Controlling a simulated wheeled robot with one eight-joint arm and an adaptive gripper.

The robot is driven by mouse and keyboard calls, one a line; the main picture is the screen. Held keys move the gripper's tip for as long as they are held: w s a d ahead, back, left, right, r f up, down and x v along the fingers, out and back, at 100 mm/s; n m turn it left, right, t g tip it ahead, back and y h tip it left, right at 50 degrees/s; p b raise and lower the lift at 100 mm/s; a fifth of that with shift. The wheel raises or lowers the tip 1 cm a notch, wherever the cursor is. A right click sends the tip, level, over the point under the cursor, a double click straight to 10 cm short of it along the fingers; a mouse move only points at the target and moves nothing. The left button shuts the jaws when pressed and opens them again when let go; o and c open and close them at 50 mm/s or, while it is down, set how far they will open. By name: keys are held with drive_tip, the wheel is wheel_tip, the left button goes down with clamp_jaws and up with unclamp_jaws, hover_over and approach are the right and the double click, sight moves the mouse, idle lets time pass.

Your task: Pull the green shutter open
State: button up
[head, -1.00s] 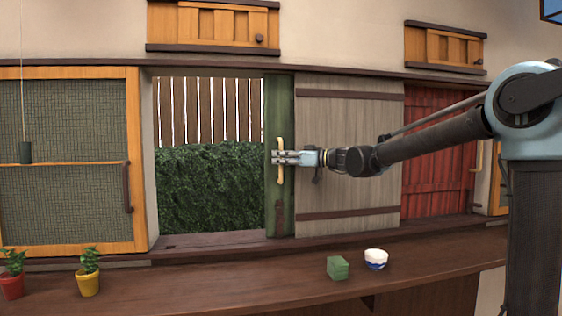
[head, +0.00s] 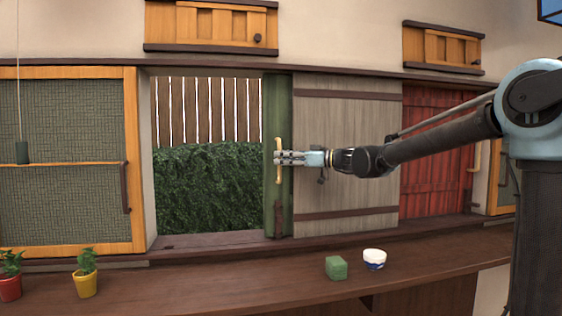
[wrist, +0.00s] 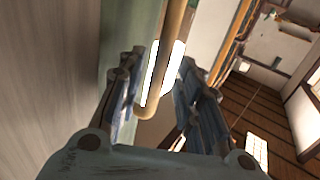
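The green shutter (head: 270,105) shows as a narrow upright strip at the right side of the window opening, with the rest apparently hidden behind the grey plank panel. Its pale wooden bar handle (head: 278,177) stands upright on it. My gripper (head: 276,157) is at the handle's middle, reaching in from the right. In the wrist view, the handle (wrist: 173,40) runs between my two fingers (wrist: 160,62), one on each side. The fingers look spread, with a gap beside the bar; whether one touches it is unclear.
The grey panel (head: 345,145) and a red shutter (head: 435,150) lie to the right. A hedge (head: 205,190) shows through the opening. On the counter (head: 210,275) are a green block (head: 336,268), a bowl (head: 374,259) and two potted plants.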

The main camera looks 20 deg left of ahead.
drive_tip(key=d, duration=0.9)
drive_tip(key=shift+w+d, duration=0.3)
drive_tip(key=shift+w, duration=0.05)
drive_tip(key=shift+f, duration=0.1)
drive_tip(key=s+d+f+m+t+h, duration=0.1)
drive_tip(key=s+d+f+m+h, duration=0.5)
drive_tip(key=d+f, duration=0.8)
drive_tip(key=s+d+f+m+t+h, duration=0.1)
drive_tip(key=s+d+f+m+h, duration=0.5)
drive_tip(key=d+f, duration=0.8)
drive_tip(key=s+d+f+m+t+h, duration=0.1)
drive_tip(key=s+d+f+m+h, duration=0.5)
drive_tip(key=d+f, duration=0.8)
drive_tip(key=s+d, duration=0.3)
drive_tip(key=d, duration=0.6)
drive_tip(key=shift+s+m, duration=0.25)
drive_tip(key=shift+m, duration=0.05)
drive_tip(key=shift+w+f, duration=0.15)
drive_tip(key=shift+w, duration=0.3)
